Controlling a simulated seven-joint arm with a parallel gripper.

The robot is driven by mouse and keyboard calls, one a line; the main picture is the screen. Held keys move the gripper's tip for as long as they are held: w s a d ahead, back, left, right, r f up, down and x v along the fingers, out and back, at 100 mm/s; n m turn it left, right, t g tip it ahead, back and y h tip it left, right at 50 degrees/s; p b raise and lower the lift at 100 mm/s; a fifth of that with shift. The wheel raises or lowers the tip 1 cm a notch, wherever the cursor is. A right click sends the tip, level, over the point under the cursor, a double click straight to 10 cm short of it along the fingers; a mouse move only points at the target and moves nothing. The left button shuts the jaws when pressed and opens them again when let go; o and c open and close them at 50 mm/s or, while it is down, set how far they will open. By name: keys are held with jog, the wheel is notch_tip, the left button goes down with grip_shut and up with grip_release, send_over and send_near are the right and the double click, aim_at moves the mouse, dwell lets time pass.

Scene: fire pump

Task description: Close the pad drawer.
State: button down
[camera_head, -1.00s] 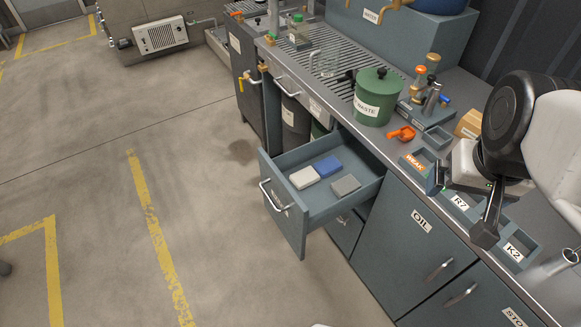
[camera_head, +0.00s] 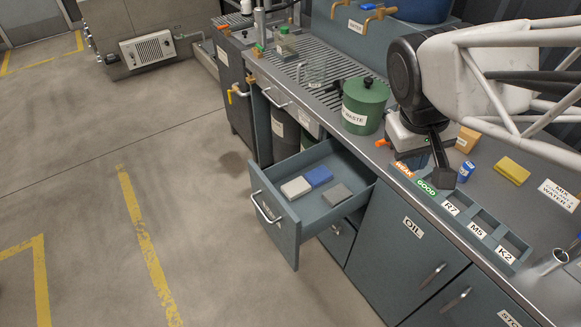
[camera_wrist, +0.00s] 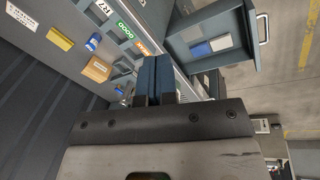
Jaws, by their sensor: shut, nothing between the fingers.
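The pad drawer (camera_head: 283,229) stands pulled out from the grey-blue cabinet under the bench, its silver handle (camera_head: 265,207) on the front panel. Inside lie a white pad (camera_head: 295,188), a blue pad (camera_head: 319,176) and a grey pad (camera_head: 337,194). The open drawer (camera_wrist: 232,70) also shows at the upper right in the wrist view. My gripper (camera_head: 443,178) is above the bench top near the labelled trays, to the right of the drawer and apart from it. In the wrist view its blue fingertips (camera_wrist: 122,68) are together and empty.
A green waste pot (camera_head: 364,105) stands on the bench behind the drawer. Labelled trays (camera_head: 476,228) line the bench's front edge under my gripper. A yellow block (camera_head: 512,170) lies at right. The floor (camera_head: 90,230) left of the drawer is clear.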

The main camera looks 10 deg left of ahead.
jog(key=w+a+f+n+g+h, duration=0.2)
jog(key=w+a+f+n+h, duration=0.25)
jog(key=a+f, duration=0.45)
jog(key=n+t+h, duration=0.6)
jog(key=n+h, duration=0.1)
jog(key=n, duration=0.4)
send_over(284, 227)
jog(key=s+a, duration=0.4)
jog(key=s, duration=0.1)
notch_tip(284, 227, down, 23)
jog(key=s+a+f+n+t, duration=0.3)
jog(key=a+f, duration=0.1)
jog(key=f, duration=0.2)
jog(key=s+a+f+n+t, duration=0.3)
jog(key=a+f+n+t, duration=0.1)
jog(key=f, duration=0.2)
jog(key=shift+s+y, duration=0.3)
jog(key=shift+y, duration=0.05)
jog(key=shift+w+d, duration=0.1)
jog(key=shift+d, duration=0.05)
jog(key=shift+x, duration=6.9)
jog(key=shift+w+r, duration=0.15)
jog(key=shift+w, duration=0.05)
jog(key=x, duration=3)
jog(key=shift+w+r, duration=0.2)
jog(key=shift+r, duration=0.05)
